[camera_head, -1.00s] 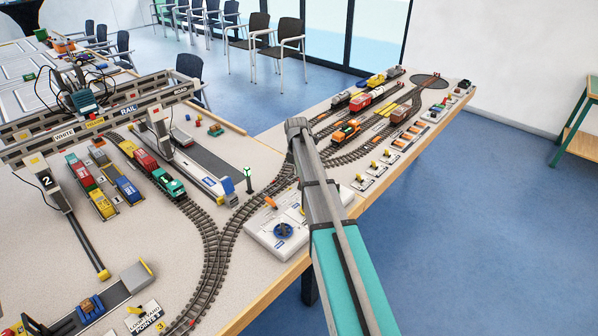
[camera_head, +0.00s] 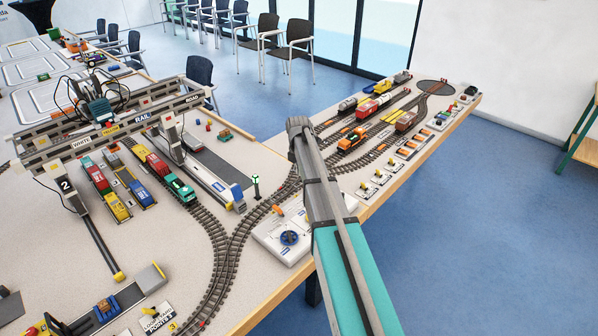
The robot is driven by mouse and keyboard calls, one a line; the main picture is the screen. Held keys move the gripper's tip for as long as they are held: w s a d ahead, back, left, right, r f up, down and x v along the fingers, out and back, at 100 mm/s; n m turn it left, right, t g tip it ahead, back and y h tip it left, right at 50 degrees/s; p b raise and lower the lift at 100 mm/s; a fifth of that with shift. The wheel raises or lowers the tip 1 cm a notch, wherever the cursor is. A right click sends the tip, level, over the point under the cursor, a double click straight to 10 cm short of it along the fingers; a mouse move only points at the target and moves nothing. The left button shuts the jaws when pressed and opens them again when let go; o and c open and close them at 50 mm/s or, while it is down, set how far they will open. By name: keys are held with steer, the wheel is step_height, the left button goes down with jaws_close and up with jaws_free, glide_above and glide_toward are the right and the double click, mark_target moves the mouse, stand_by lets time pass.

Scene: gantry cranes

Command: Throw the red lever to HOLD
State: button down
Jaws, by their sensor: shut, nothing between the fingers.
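I cannot make out a lever marked HOLD. A small red part (camera_head: 453,105) shows among controls near the far right end of the layout table, too small to identify as the red lever. Closer along that edge stand small switches with yellow handles (camera_head: 379,174) on pale plates, and orange-marked ones (camera_head: 405,151) beyond. A white control panel (camera_head: 279,247) with a blue knob and an orange handle is near the front edge, left of my arm. My arm reaches up the middle of the picture over the table edge. My gripper is not in view.
Model trains, including an orange locomotive (camera_head: 352,139), stand on tracks along the right part. A gantry crane (camera_head: 104,130) spans coloured wagons at left. Chairs (camera_head: 296,42) stand behind. The blue floor (camera_head: 490,240) right of the table is clear.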

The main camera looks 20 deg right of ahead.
steer(key=shift+w+d+r+p, duration=0.1)
steer(key=shift+d+r+p, duration=0.1)
steer(key=shift+r+p, duration=1.05)
steer(key=shift+w+d+r+p, duration=0.1)
steer(key=shift+d+r+p, duration=0.1)
steer(key=shift+r+p, duration=0.95)
steer(key=shift+r, duration=0.2)
steer(key=shift+s, duration=0.1)
steer(key=s+a+m, duration=0.5)
steer(key=s+m, duration=0.2)
steer(key=s, duration=0.2)
steer(key=s+a+m, duration=0.5)
steer(key=s+m, duration=0.3)
steer(key=s, duration=0.2)
steer(key=s+a+m, duration=0.5)
steer(key=s+m, duration=0.3)
steer(key=s, duration=0.2)
